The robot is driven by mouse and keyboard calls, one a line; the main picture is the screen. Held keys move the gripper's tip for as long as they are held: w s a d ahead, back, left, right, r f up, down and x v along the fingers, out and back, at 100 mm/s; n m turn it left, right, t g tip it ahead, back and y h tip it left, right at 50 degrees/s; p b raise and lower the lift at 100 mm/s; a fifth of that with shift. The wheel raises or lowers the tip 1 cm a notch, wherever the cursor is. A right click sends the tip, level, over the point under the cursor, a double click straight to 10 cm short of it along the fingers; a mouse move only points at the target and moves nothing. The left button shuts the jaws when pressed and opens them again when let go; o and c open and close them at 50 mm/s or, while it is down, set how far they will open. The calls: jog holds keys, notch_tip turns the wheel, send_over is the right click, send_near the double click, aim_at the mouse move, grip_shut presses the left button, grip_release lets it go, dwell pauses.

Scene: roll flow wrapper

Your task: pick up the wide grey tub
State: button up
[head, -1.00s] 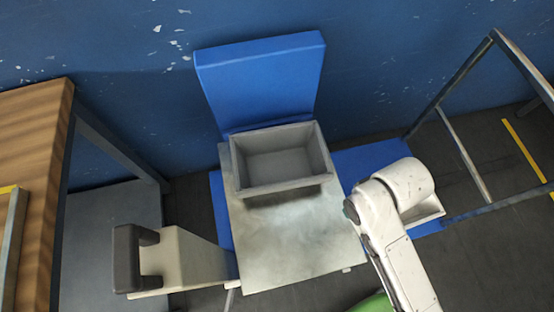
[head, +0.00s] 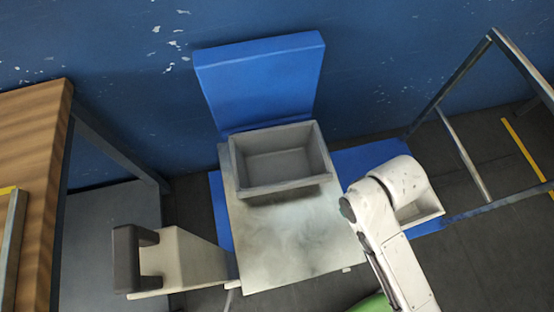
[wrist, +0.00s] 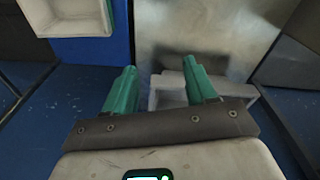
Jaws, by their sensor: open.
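The wide grey tub (head: 283,160) stands upright and empty on a metal tabletop (head: 300,240) in the head view, near its back edge. My gripper (wrist: 159,66) shows in the wrist view with its two green fingers apart and nothing held between them. A pale box-like thing (wrist: 170,88) shows beyond and between the fingers, partly hidden by them; I cannot tell whether it is the tub. In the head view my arm is right of the metal table, and my gripper does not show there.
A blue upright panel (head: 262,80) stands behind the tub. A smaller pale tray (head: 420,209) lies on blue at the right, partly behind my arm. A beige block with a dark handle (head: 128,260) juts out at the left. A wooden table (head: 35,150) and a metal frame (head: 465,155) flank the scene.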

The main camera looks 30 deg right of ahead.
jog(key=w+a+f+n, duration=0.3)
jog(key=w+a+n, duration=0.2)
jog(key=w+n, duration=0.3)
jog(key=n+g+p, duration=0.1)
jog(key=n, duration=0.5)
send_near(285, 182)
jog(key=shift+s+a+f, duration=0.1)
jog(key=shift+s+f, duration=0.2)
jog(key=shift+s, duration=0.15)
jog(key=shift+w+a+f, duration=0.1)
jog(key=shift+w+f, duration=0.1)
notch_tip(285, 182, down, 5)
jog(key=shift+f, duration=0.1)
jog(key=shift+w+d+f+b, duration=0.15)
jog(key=shift+f+b, duration=0.15)
jog(key=shift+f, duration=1)
jog(key=shift+w+d+f+b, duration=0.1)
jog(key=shift+d+f+b, duration=0.15)
jog(key=shift+f, duration=1.1)
jog(key=shift+a, duration=0.1)
grip_shut()
